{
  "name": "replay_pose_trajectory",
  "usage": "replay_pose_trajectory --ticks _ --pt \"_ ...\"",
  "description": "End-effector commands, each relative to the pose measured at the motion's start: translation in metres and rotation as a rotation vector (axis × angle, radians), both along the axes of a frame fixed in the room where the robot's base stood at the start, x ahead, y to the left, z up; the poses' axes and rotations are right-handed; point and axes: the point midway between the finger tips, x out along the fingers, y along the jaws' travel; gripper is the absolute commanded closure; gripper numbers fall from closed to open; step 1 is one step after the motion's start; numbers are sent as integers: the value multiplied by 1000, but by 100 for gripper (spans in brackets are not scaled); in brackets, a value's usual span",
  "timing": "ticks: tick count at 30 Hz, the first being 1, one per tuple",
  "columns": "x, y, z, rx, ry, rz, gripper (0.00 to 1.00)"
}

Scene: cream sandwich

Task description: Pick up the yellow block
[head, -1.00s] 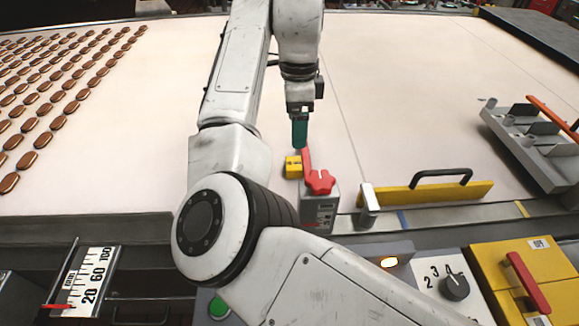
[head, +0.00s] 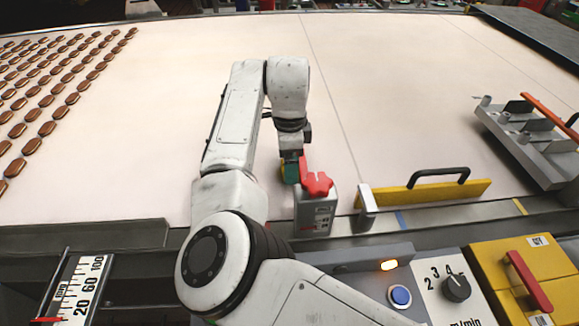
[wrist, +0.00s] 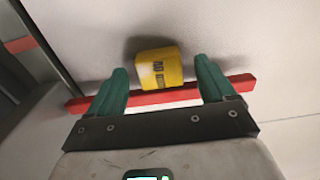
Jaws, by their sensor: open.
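The yellow block (wrist: 158,70) has dark printing on one face and lies on the pale surface in the wrist view. My gripper (wrist: 161,66) is open, its two green fingers apart, with the block in line with the gap near their tips. I cannot tell whether either finger touches it.
A red bar (wrist: 150,97) crosses by the fingers in the wrist view. A grey box (head: 315,212) with a red knob (head: 317,185) stands close by. A yellow bar with a black handle (head: 425,195) lies to the right. The belt (head: 400,90) beyond is clear; brown biscuits lie left.

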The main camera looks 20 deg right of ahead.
Motion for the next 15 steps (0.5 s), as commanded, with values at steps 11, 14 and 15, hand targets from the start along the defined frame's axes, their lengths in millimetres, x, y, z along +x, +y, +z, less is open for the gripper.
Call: replay_pose_trajectory --ticks 11,14,15 --pt "0 -1 -13 0 0 -1 17" --pt "0 -1 -13 0 0 -1 27" --pt "0 -1 -13 0 0 -1 30"
